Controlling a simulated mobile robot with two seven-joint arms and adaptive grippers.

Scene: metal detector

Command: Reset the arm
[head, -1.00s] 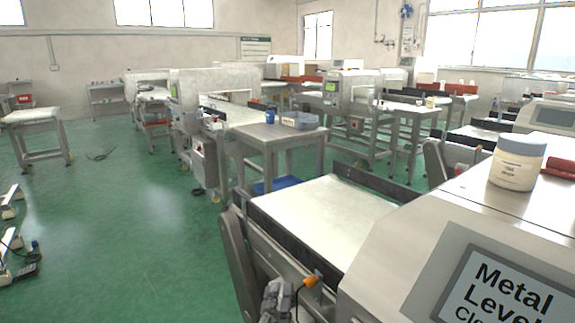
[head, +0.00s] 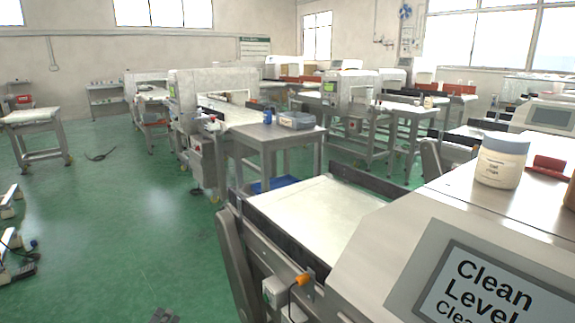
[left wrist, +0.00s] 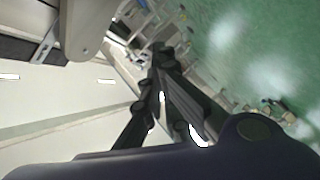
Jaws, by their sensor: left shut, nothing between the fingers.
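My left gripper (head: 164,315) shows only as a small grey tip at the bottom edge of the head view, over the green floor. In the left wrist view its dark fingers (left wrist: 162,48) are together with nothing held. My right gripper is in neither view. The near metal detector (head: 385,262) fills the lower right of the head view. Its screen (head: 500,290) reads "Clean Level", with more text cut off. A white jar with a grey-blue lid (head: 501,163) stands upright on top.
A pale conveyor belt (head: 315,215) runs from the near machine. A grey table (head: 265,132) with a bin (head: 296,120) stands beyond it. A red object (head: 548,165) lies by the jar. Other machines stand behind. Green floor (head: 110,220) at left is mostly open.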

